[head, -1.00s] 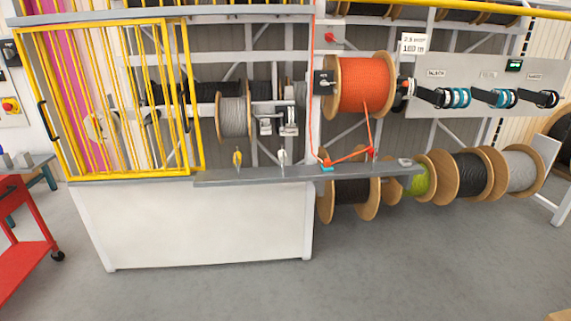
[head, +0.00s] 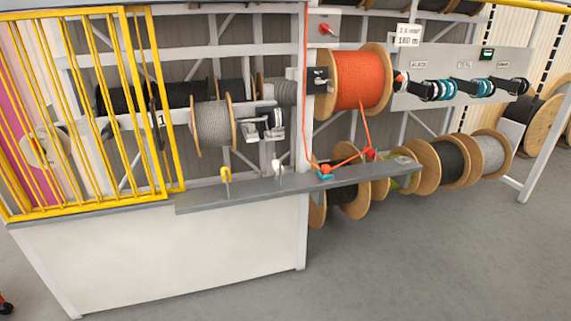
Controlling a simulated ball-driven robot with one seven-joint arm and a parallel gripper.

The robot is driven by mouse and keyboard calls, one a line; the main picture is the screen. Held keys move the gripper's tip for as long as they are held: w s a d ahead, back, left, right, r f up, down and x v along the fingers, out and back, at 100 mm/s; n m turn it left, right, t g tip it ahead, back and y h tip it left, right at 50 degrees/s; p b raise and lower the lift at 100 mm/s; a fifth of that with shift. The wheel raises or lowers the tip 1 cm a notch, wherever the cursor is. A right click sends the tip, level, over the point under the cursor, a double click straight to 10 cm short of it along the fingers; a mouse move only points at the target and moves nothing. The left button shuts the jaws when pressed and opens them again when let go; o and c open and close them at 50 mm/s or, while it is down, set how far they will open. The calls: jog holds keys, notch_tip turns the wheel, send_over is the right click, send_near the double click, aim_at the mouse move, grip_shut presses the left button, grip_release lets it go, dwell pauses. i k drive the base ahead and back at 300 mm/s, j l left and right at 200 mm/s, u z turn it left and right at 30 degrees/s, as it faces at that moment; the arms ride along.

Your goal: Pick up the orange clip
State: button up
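I cannot single out the orange clip for certain. A small orange-red piece (head: 400,77) shows at the left end of the grey peg panel (head: 445,67), too small to identify. The panel's pegs carry black and teal rings (head: 440,90). Two small red parts sit along the grey ledge, one on a blue base (head: 325,170) and one further right (head: 369,153). Orange cable runs between them from the large orange reel (head: 358,80). My gripper is not in view.
A white bench front (head: 165,260) stands below the grey ledge (head: 245,192), with a yellow barred guard (head: 75,110) at left. Wooden reels (head: 440,162) stand low behind the ledge's right end. The grey floor (head: 430,265) at right is clear.

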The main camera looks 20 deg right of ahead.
aim_at(326, 169)
jog(key=i+l, duration=0.15)
jog(key=i, duration=0.3)
jog(key=i+l+u, duration=0.15)
jog(key=i, duration=0.3)
jog(key=i+l, duration=0.15)
jog(key=i, duration=0.35)
jog(key=i+l+u, duration=0.1)
jog(key=i, duration=0.35)
